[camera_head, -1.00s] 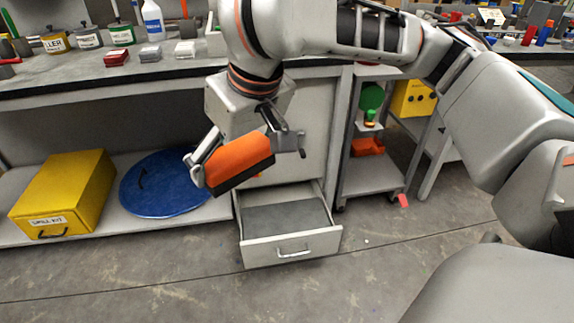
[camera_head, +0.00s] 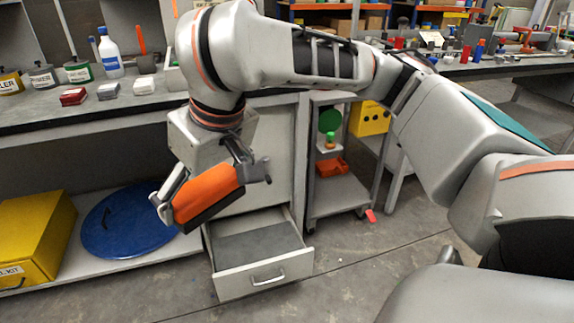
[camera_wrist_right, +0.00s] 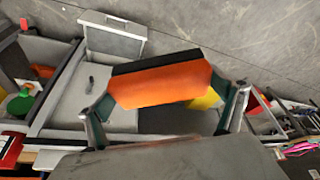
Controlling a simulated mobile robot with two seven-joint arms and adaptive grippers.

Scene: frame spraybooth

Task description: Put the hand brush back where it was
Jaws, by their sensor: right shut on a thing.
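The hand brush (camera_head: 207,193) has an orange body with a dark strip along its lower edge. My right gripper (camera_head: 210,190) is shut on it and holds it in the air, tilted, in front of the bench and above the open drawer. In the right wrist view the brush (camera_wrist_right: 160,82) lies across between the two fingers (camera_wrist_right: 163,112). The drawer (camera_head: 262,275) below is pulled out. Its visible grey floor looks bare, and part of its inside is hidden. My left gripper is not in view.
A yellow case (camera_head: 30,238) and a blue round lid (camera_head: 125,222) lie on the low shelf at left. A bottle (camera_head: 109,55), tins and small boxes stand on the bench (camera_head: 130,112). A trolley (camera_head: 340,192) with an orange tray stands right of the drawer. Floor in front is clear.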

